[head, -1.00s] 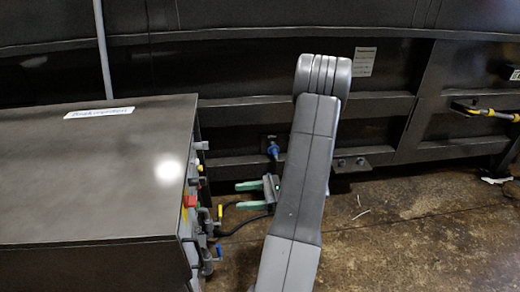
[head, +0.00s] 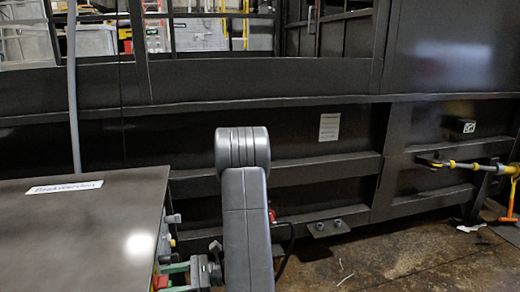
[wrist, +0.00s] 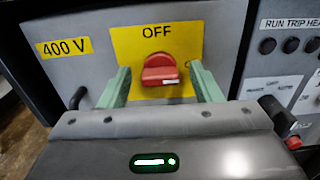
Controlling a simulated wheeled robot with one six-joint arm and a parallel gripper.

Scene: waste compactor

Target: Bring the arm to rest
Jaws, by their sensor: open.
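My gripper (wrist: 162,75) is open in the wrist view, with one green finger on each side of a red rotary switch (wrist: 160,72). The switch sits on a yellow plate (wrist: 130,42) marked OFF, and its handle lies roughly level. I cannot tell whether the fingertips touch the plate; no finger is seen pressed on the switch. In the head view my gripper (head: 168,277) is low in the picture, beside the right side of the dark control box (head: 75,235). My grey arm stands upright to its right.
The box side carries a 400 V label (wrist: 64,47) and black buttons (wrist: 267,46) at right. Behind stands the dark compactor wall (head: 300,80). A yellow-and-black handle (head: 465,166) juts out at right. Floor (head: 400,260) at lower right is mostly clear.

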